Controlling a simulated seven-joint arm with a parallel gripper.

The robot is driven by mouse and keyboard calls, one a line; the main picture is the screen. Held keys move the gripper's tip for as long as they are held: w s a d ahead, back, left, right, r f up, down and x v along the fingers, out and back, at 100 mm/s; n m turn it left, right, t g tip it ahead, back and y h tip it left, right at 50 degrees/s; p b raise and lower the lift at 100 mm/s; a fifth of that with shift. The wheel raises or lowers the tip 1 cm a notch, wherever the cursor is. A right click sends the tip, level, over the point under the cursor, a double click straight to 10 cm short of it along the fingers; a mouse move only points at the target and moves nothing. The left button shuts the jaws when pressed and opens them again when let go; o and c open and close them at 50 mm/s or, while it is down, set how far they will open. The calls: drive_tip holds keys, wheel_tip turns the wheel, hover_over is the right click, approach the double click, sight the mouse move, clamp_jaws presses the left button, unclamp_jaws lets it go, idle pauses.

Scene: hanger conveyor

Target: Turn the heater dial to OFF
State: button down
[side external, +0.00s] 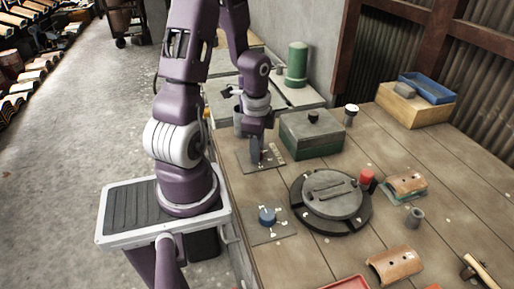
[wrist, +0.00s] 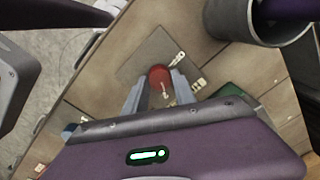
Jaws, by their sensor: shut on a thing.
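A red round dial (wrist: 160,75) with a pale pointer mark sits on a grey plate (wrist: 140,62) in the wrist view. Small white labels (wrist: 180,58) are on the plate, too small to read. My gripper (wrist: 159,88) has a finger on each side of the dial and is shut on it. In the side external view my gripper (side external: 257,158) points down over the grey plate (side external: 243,160) and hides the dial. A second dial, blue (side external: 267,215), sits on its own plate (side external: 264,236) nearer the front. I cannot tell from the lettering which is the heater dial.
A green box with a grey lid (side external: 312,128) stands close to the right of my gripper. A dark round turntable (side external: 333,194) with a red knob (side external: 366,177) is to the front right. A grey cup (side external: 239,122) is just behind. Roof tiles (side external: 395,264) lie farther right.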

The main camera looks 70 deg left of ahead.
drive_tip(key=n, duration=0.5)
drive_tip(key=shift+w, duration=0.1)
drive_tip(key=n, duration=0.6)
drive_tip(key=shift+a+g, duration=0.1)
drive_tip(key=shift+g, duration=0.2)
drive_tip(key=n, duration=1)
drive_tip(key=shift+a+n, duration=0.1)
drive_tip(key=shift+n, duration=0.3)
drive_tip(key=c, duration=1)
unclamp_jaws()
drive_tip(key=shift+c, duration=0.2)
wheel_tip(320, 180, up, 7)
drive_tip(key=shift+w+r, duration=0.1)
